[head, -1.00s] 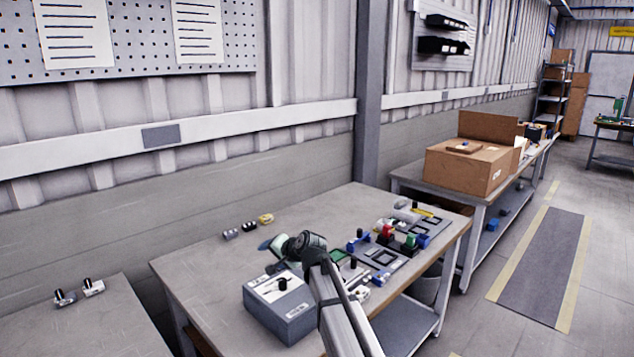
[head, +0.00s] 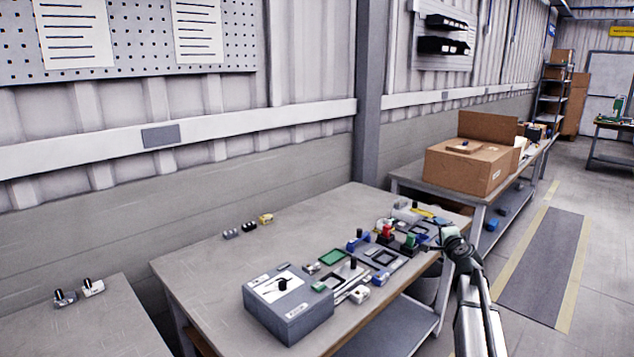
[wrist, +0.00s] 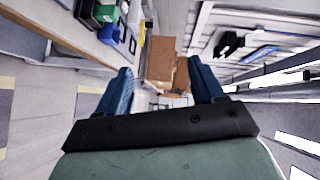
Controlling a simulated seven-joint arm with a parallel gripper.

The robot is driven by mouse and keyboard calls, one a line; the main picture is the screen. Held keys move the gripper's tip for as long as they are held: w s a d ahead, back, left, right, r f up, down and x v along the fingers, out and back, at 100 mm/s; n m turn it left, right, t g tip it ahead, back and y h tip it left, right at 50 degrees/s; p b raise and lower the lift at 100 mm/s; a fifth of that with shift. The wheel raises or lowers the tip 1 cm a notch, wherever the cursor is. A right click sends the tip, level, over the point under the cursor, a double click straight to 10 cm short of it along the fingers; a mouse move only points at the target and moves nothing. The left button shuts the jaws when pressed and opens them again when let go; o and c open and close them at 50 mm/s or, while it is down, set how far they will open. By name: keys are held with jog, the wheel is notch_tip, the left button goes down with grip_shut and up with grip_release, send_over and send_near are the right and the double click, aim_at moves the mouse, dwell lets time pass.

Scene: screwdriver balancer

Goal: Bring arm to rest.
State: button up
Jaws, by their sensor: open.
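My arm reaches up at the right of the head view, with its wrist joint just off the workbench's right front edge. In the wrist view my gripper (wrist: 160,88) shows two blue fingers spread wide apart with nothing between them. The fingers point toward the cardboard box in the distance. In the head view the fingers are not clearly visible. The workbench (head: 215,275) carries a grey box with a dial (head: 290,310) at its front and a row of coloured parts along its right side.
A green board (head: 332,257) and red and green knobbed parts (head: 387,234) lie on the bench. Several small parts (head: 248,227) sit near its back. A cardboard box (head: 467,168) stands on the table behind. The floor aisle (head: 545,265) at right is clear.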

jog(key=s+d+m+h, duration=0.2)
jog(key=s+d, duration=0.1)
jog(key=d, duration=0.5)
jog(key=s+d+m+h, duration=0.2)
jog(key=d, duration=0.6)
jog(key=s+d+f+h, duration=0.1)
jog(key=s+d+f, duration=0.2)
jog(key=f, duration=0.3)
jog(key=s+a+f+n+g+y, duration=0.2)
jog(key=a+f+n, duration=0.1)
jog(key=a+f, duration=0.65)
jog(key=s+a+f+n+g+y, duration=0.3)
jog(key=a+f, duration=0.3)
jog(key=f, duration=0.7)
jog(key=s+a+f+n+g+y, duration=0.3)
jog(key=s+a+f+n+g, duration=0.35)
jog(key=s+a+f, duration=1.4)
jog(key=s+a+f+n+g+h, duration=0.1)
jog(key=s+a+f+n+g, duration=0.1)
jog(key=s, duration=0.9)
jog(key=s+a+f+n+g, duration=0.2)
jog(key=s+f+g, duration=0.2)
jog(key=s, duration=0.6)
jog(key=s+a+f+n+g+h, duration=0.1)
jog(key=s+g, duration=0.4)
jog(key=s, duration=0.6)
notch_tip(320, 180, down, 2)
jog(key=shift+s+a+f+n+h, duration=0.3)
jog(key=shift+a+n, duration=0.3)
jog(key=shift+n, duration=0.45)
